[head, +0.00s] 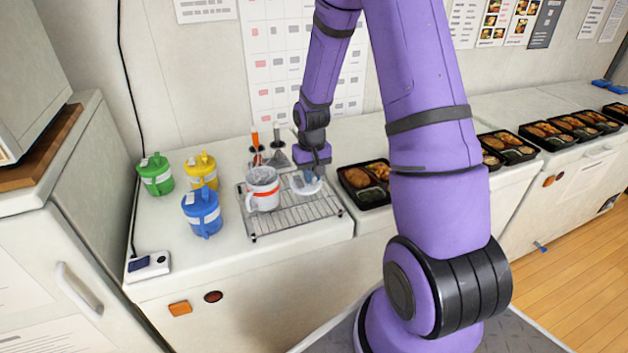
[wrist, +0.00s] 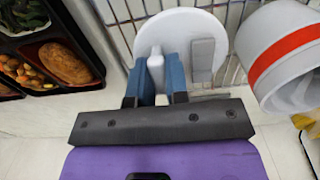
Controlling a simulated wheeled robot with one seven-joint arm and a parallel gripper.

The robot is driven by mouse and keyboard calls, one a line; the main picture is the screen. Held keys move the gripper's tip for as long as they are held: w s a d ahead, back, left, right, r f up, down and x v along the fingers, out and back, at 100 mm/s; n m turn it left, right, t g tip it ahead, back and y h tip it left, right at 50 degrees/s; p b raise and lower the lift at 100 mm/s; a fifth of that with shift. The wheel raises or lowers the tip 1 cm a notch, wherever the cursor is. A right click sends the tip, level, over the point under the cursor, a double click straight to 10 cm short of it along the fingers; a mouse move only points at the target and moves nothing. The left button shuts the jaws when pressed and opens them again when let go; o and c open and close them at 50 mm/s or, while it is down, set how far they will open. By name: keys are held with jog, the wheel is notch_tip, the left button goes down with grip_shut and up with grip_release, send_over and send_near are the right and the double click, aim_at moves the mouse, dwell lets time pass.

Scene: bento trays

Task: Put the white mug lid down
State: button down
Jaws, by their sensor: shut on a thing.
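The white mug lid (wrist: 195,28) is a round disc with a raised knob and a grey tab. My gripper (wrist: 156,85) has its two blue fingers shut on the lid's knob. In the head view the lid (head: 303,187) shows under my gripper (head: 308,176), at the wire rack's right part. I cannot tell whether the lid touches the rack. The white mug (head: 263,188) with a red band stands without a lid on the rack, just left of the lid; it also shows in the wrist view (wrist: 285,50).
The wire rack (head: 285,219) lies on the white counter. Green (head: 156,174), yellow (head: 202,169) and blue (head: 202,211) lidded mugs stand to its left. Bottles with orange tops (head: 256,150) stand behind it. A bento tray (head: 366,184) lies close on the right.

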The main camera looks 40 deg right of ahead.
aim_at(314, 180)
jog(key=shift+w+d, duration=0.5)
jog(key=shift+d, duration=0.25)
jog(key=shift+w+d+f, duration=0.15)
jog(key=shift+d+f, duration=0.1)
jog(key=shift+f, duration=1.6)
jog(key=shift+f, duration=0.1)
jog(key=c, duration=1.1)
grip_release()
